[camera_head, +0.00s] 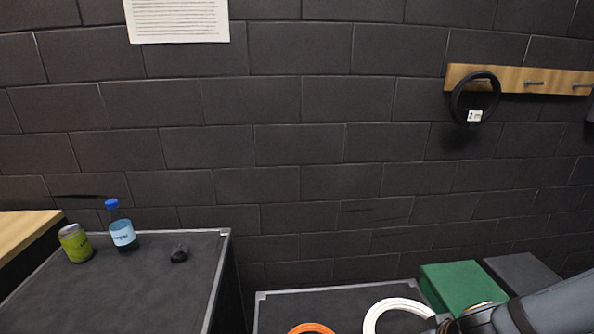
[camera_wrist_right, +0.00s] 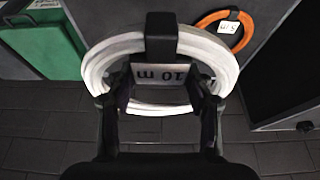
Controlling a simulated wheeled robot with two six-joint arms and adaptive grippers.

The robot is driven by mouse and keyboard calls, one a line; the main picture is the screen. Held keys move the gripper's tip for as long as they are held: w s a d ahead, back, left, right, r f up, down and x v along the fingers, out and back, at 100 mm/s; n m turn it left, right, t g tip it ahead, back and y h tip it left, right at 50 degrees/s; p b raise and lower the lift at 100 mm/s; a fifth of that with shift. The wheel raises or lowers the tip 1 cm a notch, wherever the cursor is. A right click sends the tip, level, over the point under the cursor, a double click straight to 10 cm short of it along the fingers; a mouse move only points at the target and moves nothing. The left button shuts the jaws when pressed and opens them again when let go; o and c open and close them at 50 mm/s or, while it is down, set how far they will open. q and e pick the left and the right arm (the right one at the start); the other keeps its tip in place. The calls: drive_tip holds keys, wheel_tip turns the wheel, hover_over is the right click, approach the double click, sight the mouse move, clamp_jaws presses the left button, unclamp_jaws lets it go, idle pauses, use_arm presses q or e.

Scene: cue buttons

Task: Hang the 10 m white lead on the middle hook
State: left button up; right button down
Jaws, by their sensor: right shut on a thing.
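The white lead (camera_head: 370,318) is a coil at the bottom of the head view, partly cut off by the frame. In the right wrist view the white coil (camera_wrist_right: 93,72) carries an upside-down "10 m" label and a black strap. My right gripper (camera_wrist_right: 160,98) is shut on it, one finger at each side of the label. In the head view my right arm covers the coil's right side. The wooden hook rail (camera_head: 515,78) is on the wall at upper right. Its middle hook (camera_head: 534,83) is bare. My left gripper is not in view.
A black coil (camera_head: 457,108) hangs at the rail's left end. An orange coil (camera_head: 311,328) lies on the dark case (camera_head: 290,303) left of the white one. A green box (camera_head: 460,287) stands right. A bottle (camera_head: 122,232) and can (camera_head: 75,243) stand on the left case.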

wheel_tip(320, 180, down, 11)
drive_tip(key=b, duration=1.1)
drive_tip(key=shift+f, duration=0.2)
